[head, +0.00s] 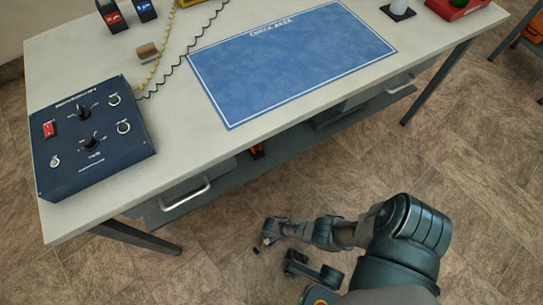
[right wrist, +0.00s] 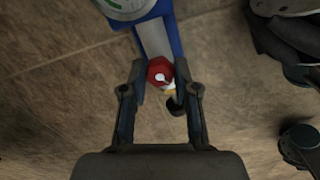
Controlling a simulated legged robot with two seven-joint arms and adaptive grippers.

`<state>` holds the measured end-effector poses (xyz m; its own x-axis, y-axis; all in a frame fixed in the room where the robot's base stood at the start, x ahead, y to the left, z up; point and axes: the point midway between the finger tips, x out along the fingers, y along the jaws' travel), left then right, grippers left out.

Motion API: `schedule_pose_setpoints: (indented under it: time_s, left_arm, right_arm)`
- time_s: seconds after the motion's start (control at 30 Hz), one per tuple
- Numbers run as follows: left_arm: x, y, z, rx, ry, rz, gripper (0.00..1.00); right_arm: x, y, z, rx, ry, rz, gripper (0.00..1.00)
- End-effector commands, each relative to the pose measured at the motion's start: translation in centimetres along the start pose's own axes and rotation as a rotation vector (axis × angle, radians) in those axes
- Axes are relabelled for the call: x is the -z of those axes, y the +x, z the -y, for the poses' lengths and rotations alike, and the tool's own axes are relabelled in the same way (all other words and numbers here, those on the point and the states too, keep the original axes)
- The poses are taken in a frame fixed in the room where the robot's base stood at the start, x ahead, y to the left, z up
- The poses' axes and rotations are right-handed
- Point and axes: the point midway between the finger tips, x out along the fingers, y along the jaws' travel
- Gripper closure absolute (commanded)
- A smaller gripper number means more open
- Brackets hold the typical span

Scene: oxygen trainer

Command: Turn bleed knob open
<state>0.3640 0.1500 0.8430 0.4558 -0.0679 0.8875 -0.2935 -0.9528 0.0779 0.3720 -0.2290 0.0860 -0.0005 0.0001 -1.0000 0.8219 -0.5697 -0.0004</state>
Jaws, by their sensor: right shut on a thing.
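A red knob (right wrist: 158,71) with a pale mark on its face sits between the fingertips of my right gripper (right wrist: 165,88) in the right wrist view. The fingers are shut on it from both sides. The knob is at the lower end of a blue and grey body (right wrist: 157,37), with a round pale gauge-like part (right wrist: 126,6) cut off by the top edge. A small dark round end shows just below the knob. In the head view my right gripper (head: 268,236) is small and low, in front of the table; the knob cannot be made out there. My left gripper is not seen.
A table (head: 185,98) carries a dark blue control box (head: 75,170) at left and a blue mat (head: 290,62). A drawer handle (head: 185,193) sticks out under the front edge. Brown tiled floor (head: 210,265) lies open below.

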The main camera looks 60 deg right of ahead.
Motion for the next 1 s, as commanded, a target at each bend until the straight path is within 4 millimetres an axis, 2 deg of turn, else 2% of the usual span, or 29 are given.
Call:
schedule_pose_setpoints:
  time_s: [0.47, 0.5, 0.6, 1.0]
  left_arm:
    - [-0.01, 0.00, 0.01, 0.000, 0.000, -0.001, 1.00]
    - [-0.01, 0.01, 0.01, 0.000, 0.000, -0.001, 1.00]
    - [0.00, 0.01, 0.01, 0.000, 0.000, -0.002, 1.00]
    - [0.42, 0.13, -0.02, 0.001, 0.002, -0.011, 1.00]
  right_arm:
    - [-0.17, 0.08, 0.07, 0.001, -0.016, 0.003, 1.00]
    - [-0.17, 0.08, 0.07, 0.001, -0.016, 0.003, 0.68]
    - [-0.16, 0.07, 0.06, 0.001, -0.016, 0.002, 0.45]
    - [-0.10, -0.16, 0.00, -0.001, -0.014, 0.000, 0.45]
